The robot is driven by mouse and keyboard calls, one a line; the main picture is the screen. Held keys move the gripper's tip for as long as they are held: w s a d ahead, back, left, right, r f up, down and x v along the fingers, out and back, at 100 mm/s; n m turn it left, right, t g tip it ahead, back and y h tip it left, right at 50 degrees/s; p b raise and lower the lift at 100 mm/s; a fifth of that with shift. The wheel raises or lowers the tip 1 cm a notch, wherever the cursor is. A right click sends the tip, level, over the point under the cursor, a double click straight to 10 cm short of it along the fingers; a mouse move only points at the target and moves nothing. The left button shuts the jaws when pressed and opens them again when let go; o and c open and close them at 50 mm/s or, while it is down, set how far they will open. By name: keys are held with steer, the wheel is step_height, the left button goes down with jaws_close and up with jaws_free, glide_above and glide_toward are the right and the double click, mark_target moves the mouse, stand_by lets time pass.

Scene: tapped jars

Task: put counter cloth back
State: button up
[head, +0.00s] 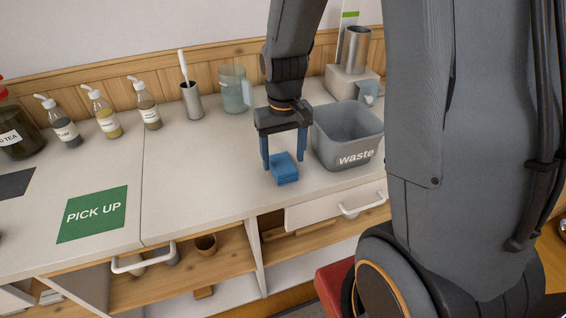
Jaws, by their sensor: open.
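The counter cloth (285,170) is a small folded blue cloth lying on the white counter in the head view, just left of the grey waste bin. My gripper (285,162) points down over it with its two blue fingers apart. The left finger is beside the cloth's left side; the right finger comes down behind or beside its right part. I cannot tell whether either finger touches the cloth. The gripper is open.
The waste bin (347,137) stands close on the right of my gripper. A clear pitcher (233,90), a metal cup with a utensil (191,101) and several pump bottles stand along the back. A green PICK UP mat (94,214) lies left. The counter's middle is clear.

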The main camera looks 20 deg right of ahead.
mark_target(284, 165)
step_height(284, 165, up, 9)
steer(key=b, duration=0.1)
steer(key=s+f+t, duration=0.1)
steer(key=s+f, duration=0.4)
steer(key=s, duration=0.4)
